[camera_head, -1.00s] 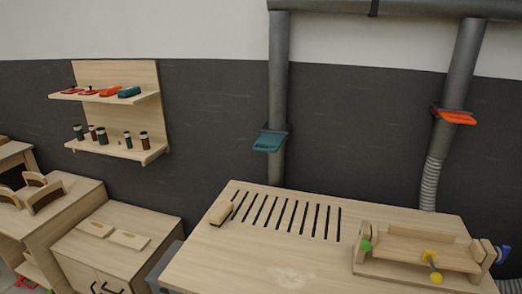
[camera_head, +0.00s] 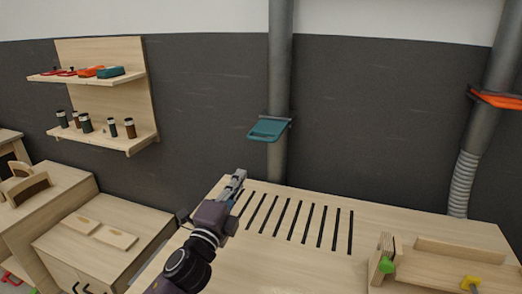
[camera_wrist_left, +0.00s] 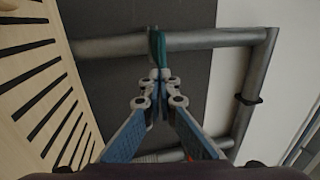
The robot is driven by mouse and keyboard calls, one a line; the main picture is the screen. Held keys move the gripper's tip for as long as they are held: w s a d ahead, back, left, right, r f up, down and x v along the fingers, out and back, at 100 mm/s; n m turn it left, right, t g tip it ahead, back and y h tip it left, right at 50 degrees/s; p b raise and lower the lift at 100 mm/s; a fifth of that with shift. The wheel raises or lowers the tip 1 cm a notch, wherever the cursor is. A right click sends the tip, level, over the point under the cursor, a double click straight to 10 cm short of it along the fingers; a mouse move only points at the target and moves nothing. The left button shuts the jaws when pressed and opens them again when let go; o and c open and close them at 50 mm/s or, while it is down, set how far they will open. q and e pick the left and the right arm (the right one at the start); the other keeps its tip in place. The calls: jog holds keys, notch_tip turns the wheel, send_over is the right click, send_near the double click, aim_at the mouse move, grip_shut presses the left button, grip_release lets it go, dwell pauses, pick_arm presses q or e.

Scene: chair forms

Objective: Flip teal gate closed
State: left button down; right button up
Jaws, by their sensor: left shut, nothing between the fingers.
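The teal gate (camera_head: 268,128) is a flat plate with a slot, sticking out from the grey vertical pipe behind the workbench. In the left wrist view the teal gate (camera_wrist_left: 157,44) shows edge-on at the pipe, just beyond my fingertips in the picture. My left gripper (camera_head: 240,174) is over the back left of the slotted bench, below and left of the gate, apart from it. In the left wrist view its fingers (camera_wrist_left: 158,74) are together with nothing between them. My right gripper is not in view.
The slotted workbench (camera_head: 320,262) stands in front of the pipe (camera_head: 280,60). An orange gate (camera_head: 497,98) is on another pipe at the right. A wooden jig (camera_head: 455,258) stands on the bench's right. A wall shelf (camera_head: 100,85) and low cabinets (camera_head: 115,232) are at left.

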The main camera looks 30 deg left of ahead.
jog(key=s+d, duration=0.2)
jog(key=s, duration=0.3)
pick_arm(q)
jog(key=p, duration=0.2)
send_near(259, 140)
jog(key=p+x, duration=0.1)
jog(key=x, duration=0.4)
jog(key=shift+w+p, duration=0.3)
jog(key=shift+p, duration=0.05)
jog(key=shift+w+a, duration=0.2)
jog(key=shift+w, duration=0.45)
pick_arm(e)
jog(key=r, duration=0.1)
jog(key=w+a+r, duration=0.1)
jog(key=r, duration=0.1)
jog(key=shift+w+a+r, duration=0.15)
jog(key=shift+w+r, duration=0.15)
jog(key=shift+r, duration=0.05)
